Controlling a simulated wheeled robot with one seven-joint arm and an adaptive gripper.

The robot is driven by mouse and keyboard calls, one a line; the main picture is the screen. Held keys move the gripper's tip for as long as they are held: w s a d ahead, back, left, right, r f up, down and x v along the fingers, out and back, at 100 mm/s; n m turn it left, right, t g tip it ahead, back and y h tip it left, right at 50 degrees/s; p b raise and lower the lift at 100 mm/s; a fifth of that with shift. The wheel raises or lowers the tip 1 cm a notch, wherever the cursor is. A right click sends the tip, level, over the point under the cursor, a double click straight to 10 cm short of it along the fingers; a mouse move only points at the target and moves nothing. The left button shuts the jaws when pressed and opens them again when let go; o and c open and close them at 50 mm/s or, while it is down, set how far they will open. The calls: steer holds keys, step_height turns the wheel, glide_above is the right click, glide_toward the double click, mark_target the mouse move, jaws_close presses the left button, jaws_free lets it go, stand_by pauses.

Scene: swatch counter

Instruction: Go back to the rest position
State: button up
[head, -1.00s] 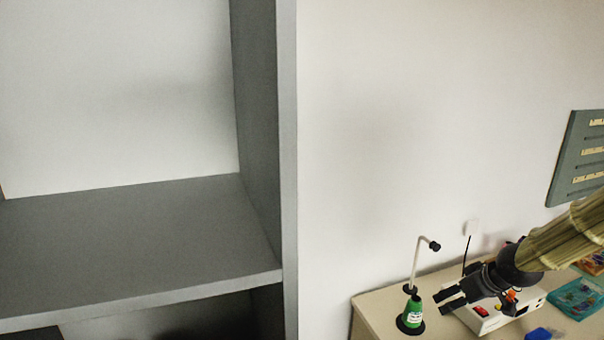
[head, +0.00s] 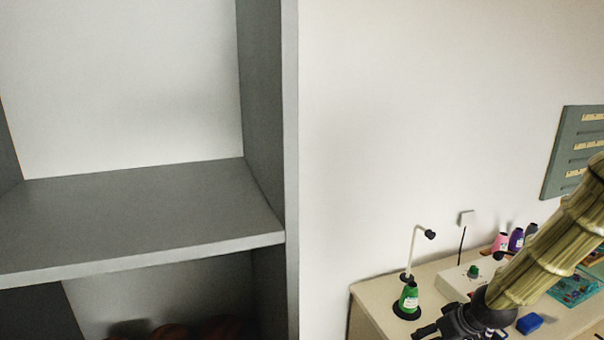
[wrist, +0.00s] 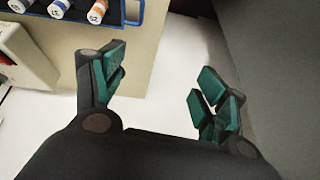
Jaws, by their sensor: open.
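My gripper (head: 424,331) is low in the head view, at the front left of the counter, with its tips close to the bottom edge. In the wrist view my gripper (wrist: 160,88) has its green-padded fingers spread wide with nothing between them. Beyond the fingers the wrist view shows a white floor and a tan counter side.
The counter (head: 378,290) holds a green bottle (head: 409,298) by a lamp-like stand, a white device (head: 458,279), pink (head: 500,242) and purple (head: 516,239) bottles and a blue block (head: 530,323). A grey shelf unit (head: 291,180) stands left. The wrist view shows a blue rack (wrist: 112,22) with vials.

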steer(key=s+a+f+m+g+b, duration=0.15)
steer(key=s+a+f, duration=0.25)
steer(key=s+f, duration=0.55)
steer(key=s+a+f+m+g+b, duration=0.1)
steer(key=s+a+f+b, duration=0.4)
steer(key=f, duration=0.7)
steer(key=s+a+f+g+h, duration=0.1)
steer(key=s+f, duration=0.5)
steer(key=s, duration=0.4)
steer(key=s+f+g+h+b, duration=0.1)
steer(key=s+f, duration=0.5)
steer(key=s, duration=0.4)
steer(key=shift+s+a+f+m+h, duration=0.2)
steer(key=shift+a+f+m+h, duration=0.1)
steer(key=shift+a+f+m, duration=0.15)
steer(key=shift+r+g, duration=0.1)
steer(key=shift+g, duration=0.15)
